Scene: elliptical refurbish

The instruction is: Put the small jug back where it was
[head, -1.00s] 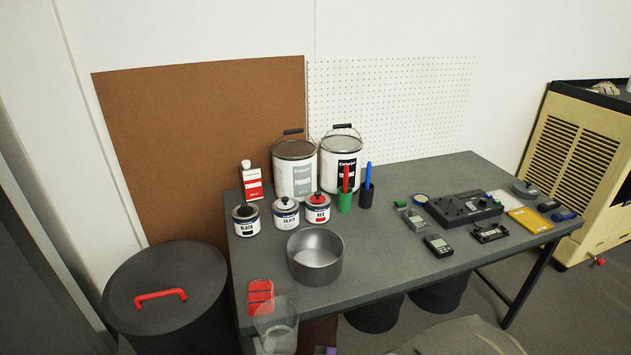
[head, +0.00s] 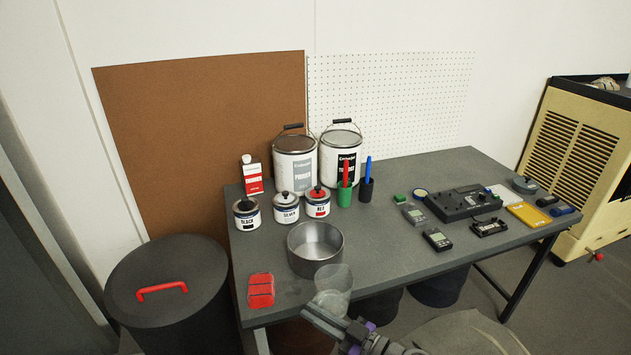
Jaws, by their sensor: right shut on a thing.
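The small jug (head: 333,285) is a clear, see-through cup. It is at the front edge of the grey table (head: 400,290), just in front of the metal bowl (head: 315,262). My right gripper (head: 322,314) comes in from the bottom and is shut on the jug's lower part. The jug looks roughly upright. I cannot tell whether its base is above the tabletop or beyond the edge. My left gripper is not in view.
A red block (head: 261,290) lies at the table's front left. Paint tins, such as the red one (head: 317,205), stand behind the bowl. A meter (head: 437,239) and other electronics are to the right. A lidded black bin (head: 165,265) stands left of the table.

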